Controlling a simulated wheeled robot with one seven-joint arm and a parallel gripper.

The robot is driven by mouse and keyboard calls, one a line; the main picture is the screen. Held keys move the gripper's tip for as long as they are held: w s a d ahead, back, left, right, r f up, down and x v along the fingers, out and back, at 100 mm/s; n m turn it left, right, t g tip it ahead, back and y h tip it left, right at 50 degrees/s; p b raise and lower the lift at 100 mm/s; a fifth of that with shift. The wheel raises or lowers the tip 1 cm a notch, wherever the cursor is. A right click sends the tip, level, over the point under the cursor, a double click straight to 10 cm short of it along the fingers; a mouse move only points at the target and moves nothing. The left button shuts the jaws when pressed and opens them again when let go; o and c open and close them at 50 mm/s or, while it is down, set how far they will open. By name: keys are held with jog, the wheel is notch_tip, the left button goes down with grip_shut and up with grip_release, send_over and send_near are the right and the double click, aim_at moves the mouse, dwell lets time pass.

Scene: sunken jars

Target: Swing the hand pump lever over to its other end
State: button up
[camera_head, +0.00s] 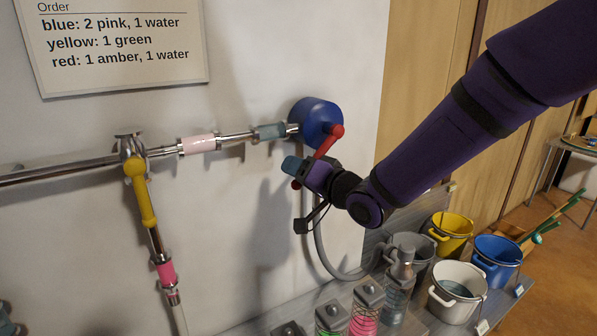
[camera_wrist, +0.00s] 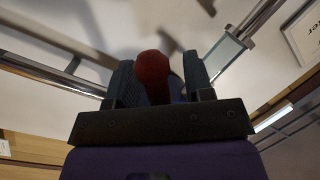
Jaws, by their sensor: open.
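The hand pump is a round blue body (camera_head: 314,116) on the white wall, at the end of the pipe. Its red lever (camera_head: 328,142) slants from a rounded hub at the pump's right down and left, passing behind my gripper. My gripper (camera_head: 293,174) is just below the pump, at the lever's lower end, and a bit of red shows beyond it. In the wrist view a rounded red lever end (camera_wrist: 153,72) stands between the two dark fingers, which are apart. I cannot tell whether either finger touches it. My gripper hides part of the lever in the head view.
A steel pipe with pink (camera_head: 199,145) and grey-blue (camera_head: 270,131) sections runs left from the pump. A yellow lever (camera_head: 141,190) hangs from its junction. A grey hose (camera_head: 325,258) drops below. Several jars and buckets, including a white bucket (camera_head: 457,291), stand lower right.

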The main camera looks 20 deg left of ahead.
grip_shut()
dwell(0.3)
jog(key=w+d+n+t+h, duration=0.2)
jog(key=w+d+n+h, duration=0.3)
jog(key=w+d+n, duration=0.5)
jog(key=shift+w+d+f+n, duration=0.3)
jog(key=shift+w+n, duration=0.95)
jog(key=shift+n, duration=1.25)
jog(key=shift+r, duration=0.15)
